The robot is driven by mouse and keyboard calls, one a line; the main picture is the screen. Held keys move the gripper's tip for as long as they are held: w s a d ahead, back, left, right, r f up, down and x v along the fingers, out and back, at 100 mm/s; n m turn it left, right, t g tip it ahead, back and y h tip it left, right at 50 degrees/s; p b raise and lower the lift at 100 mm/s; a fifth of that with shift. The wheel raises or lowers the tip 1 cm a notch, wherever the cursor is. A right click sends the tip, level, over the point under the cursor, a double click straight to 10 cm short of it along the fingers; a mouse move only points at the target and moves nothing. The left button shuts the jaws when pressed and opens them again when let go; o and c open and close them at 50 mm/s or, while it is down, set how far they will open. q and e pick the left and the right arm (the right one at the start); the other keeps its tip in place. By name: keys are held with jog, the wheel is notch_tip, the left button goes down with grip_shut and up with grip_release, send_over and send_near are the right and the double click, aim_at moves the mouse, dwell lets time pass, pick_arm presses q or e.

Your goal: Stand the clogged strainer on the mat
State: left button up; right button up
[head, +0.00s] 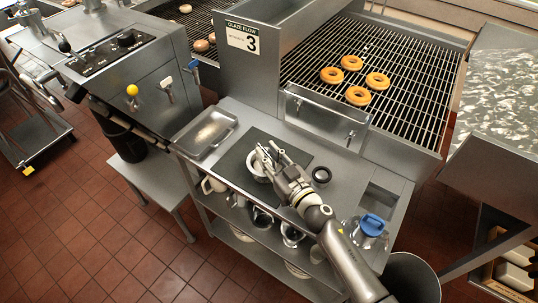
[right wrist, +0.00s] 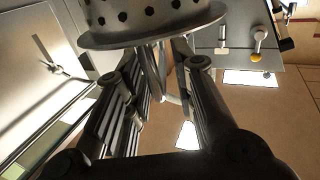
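The strainer (head: 257,170) shows in the head view as a pale, round metal thing over the dark mat (head: 233,158), partly hidden by my right gripper (head: 271,155). In the right wrist view its perforated wall and flared rim (right wrist: 150,30) fill the top, and a thin handle-like part runs down from it between the fingers of my right gripper (right wrist: 163,80). Whether the fingers press on that part is unclear. The strainer looks about upright; I cannot tell whether its base touches the mat. My left gripper is not in view.
A blue-lidded container (head: 371,224) stands at the front right. Several vessels sit on the shelf below. The glaze housing (head: 252,85) and doughnut rack (head: 420,75) rise behind.

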jog(key=shift+r, duration=0.2)
jog(key=shift+s+d+f, duration=0.1)
jog(key=shift+s+d, duration=0.1)
jog(key=shift+s, duration=0.05)
jog(key=v, duration=1.1)
jog(key=shift+s+b, duration=0.2)
jog(key=shift+b, duration=0.2)
jog(key=shift+s+d, duration=0.1)
